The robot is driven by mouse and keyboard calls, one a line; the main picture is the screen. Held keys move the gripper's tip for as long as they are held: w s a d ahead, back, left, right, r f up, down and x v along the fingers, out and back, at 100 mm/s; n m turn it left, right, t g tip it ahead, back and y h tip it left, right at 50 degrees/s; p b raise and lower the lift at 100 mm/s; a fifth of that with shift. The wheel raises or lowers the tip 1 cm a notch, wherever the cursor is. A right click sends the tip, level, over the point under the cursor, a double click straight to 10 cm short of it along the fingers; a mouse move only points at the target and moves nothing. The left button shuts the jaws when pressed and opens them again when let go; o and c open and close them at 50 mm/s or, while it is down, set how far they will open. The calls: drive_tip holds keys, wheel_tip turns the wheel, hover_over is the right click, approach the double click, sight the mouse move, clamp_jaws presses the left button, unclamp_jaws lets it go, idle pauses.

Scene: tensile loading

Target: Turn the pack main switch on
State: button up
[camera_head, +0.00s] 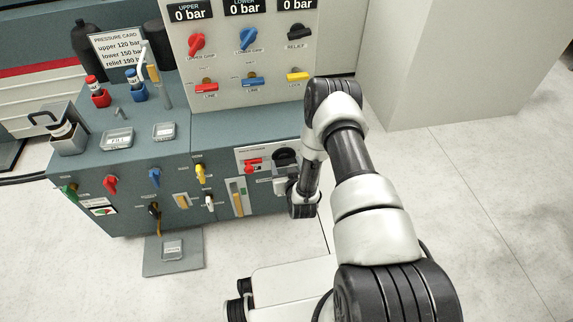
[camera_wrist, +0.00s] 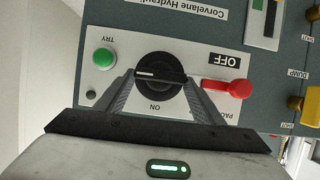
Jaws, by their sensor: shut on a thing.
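The pack main switch is a round black rotary knob (camera_wrist: 160,84) on a white plate, seen upside down in the wrist view. A bar crosses its face, with a white mark at the bar's left end in this view. "OFF" is printed to the right and "ON" below. My gripper (camera_wrist: 159,77) has one finger on each side of the knob and is shut on it. In the head view the knob (camera_head: 284,156) shows at the right end of the cabinet front, with my wrist just below right of it.
A red lever (camera_wrist: 226,88) lies beside the knob, close to one finger. A green button (camera_wrist: 103,57) marked "TRY" is on the other side. Yellow dump handle (camera_wrist: 310,103) is farther right. Several coloured valves line the cabinet (camera_head: 130,215); open floor (camera_head: 480,210) lies to the right.

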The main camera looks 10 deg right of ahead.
drive_tip(key=shift+a, duration=0.1)
drive_tip(key=shift+a+f+n+h, duration=0.1)
drive_tip(key=shift+a+n+h, duration=0.2)
drive_tip(key=shift+n+h, duration=0.7)
drive_tip(key=n, duration=0.1)
drive_tip(key=n+h, duration=0.1)
drive_tip(key=n, duration=0.1)
drive_tip(key=shift+a+f+n+t+h, duration=0.15)
drive_tip(key=shift+a+n+t+h, duration=0.15)
drive_tip(key=shift+h, duration=0.1)
drive_tip(key=n, duration=0.1)
drive_tip(key=n+h, duration=0.1)
drive_tip(key=n, duration=0.1)
drive_tip(key=shift+s+f+t+h, duration=0.1)
drive_tip(key=shift+f+t+h, duration=0.2)
drive_tip(key=shift+t, duration=0.1)
drive_tip(key=n, duration=0.1)
drive_tip(key=n+t+h, duration=0.1)
drive_tip(key=n, duration=0.2)
drive_tip(key=shift+f+n+h, duration=0.3)
drive_tip(key=shift+t, duration=0.3)
drive_tip(key=o, duration=1.1)
drive_tip(key=shift+c, duration=0.2)
